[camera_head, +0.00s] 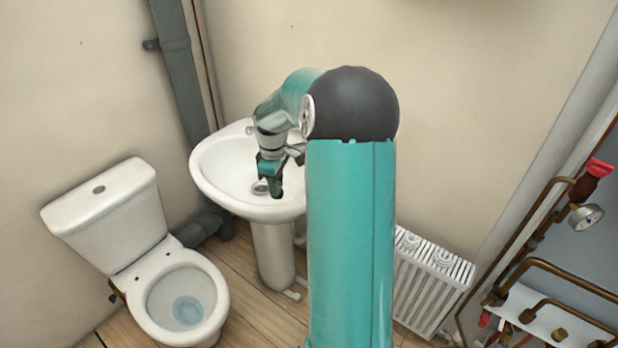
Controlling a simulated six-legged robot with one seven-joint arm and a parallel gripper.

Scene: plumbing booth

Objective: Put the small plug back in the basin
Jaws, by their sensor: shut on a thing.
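The white basin (219,179) stands on a pedestal against the wall, left of my arm. Its drain (260,187) shows as a small round greyish spot in the bowl. My gripper (275,191) points down over the bowl, just right of the drain in the picture. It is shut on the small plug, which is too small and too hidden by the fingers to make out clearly. I cannot tell the height of the fingertips above the bowl. My arm covers the right part of the basin.
A white toilet (131,233) with its bowl open stands left of the basin. A grey vertical pipe (176,75) runs up the wall behind. A white radiator (431,284) and copper pipes with a gauge (586,216) are at the right. Wooden floor (252,318) shows between.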

